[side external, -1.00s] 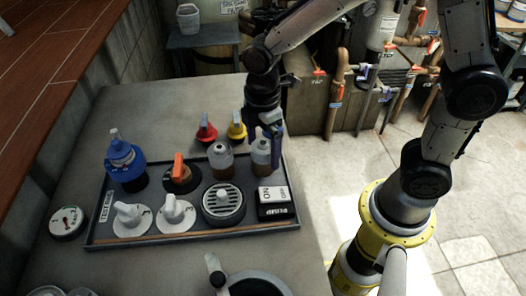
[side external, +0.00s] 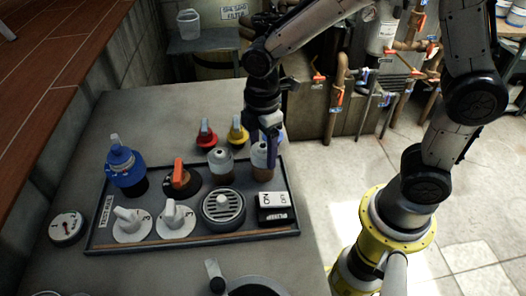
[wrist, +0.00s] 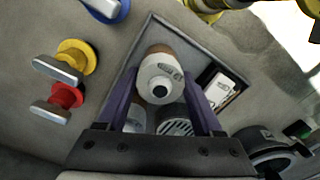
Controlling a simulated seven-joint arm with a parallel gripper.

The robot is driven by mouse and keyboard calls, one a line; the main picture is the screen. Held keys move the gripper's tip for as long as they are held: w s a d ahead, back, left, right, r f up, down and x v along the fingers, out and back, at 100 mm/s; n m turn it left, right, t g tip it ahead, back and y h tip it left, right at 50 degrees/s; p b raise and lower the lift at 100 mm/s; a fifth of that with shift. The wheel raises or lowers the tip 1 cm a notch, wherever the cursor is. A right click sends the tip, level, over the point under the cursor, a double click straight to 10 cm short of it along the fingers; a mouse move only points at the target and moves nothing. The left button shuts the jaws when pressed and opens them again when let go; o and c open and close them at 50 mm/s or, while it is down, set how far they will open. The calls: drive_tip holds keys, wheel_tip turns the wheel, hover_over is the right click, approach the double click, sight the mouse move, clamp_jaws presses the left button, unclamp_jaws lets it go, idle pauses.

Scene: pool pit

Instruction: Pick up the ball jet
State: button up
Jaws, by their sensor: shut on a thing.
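The ball jet (wrist: 160,80) is a white round fitting with a dark centre hole and a brown ring. It sits between the two fingers of my gripper (wrist: 160,105) in the wrist view. In the side view the ball jet (side external: 263,161) stands at the back right of a shallow dark tray (side external: 190,238), partly hidden by a finger. My gripper (side external: 268,155) points down over it and is shut on it. The jet appears still at tray level; any gap beneath it cannot be seen.
A similar fitting (side external: 221,165) stands close left of it. The pump switch (side external: 277,211) and round grille (side external: 223,208) are in front. Red (side external: 206,135) and yellow (side external: 237,133) valves stand behind the tray. A blue valve (side external: 124,168) is at the tray's left.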

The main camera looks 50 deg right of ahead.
drive_tip(key=shift+r, duration=0.5)
drive_tip(key=s+d+r, duration=0.4)
drive_tip(key=s+r, duration=0.7)
drive_tip(key=s, duration=0.2)
drive_tip(key=shift+s+r, duration=0.25)
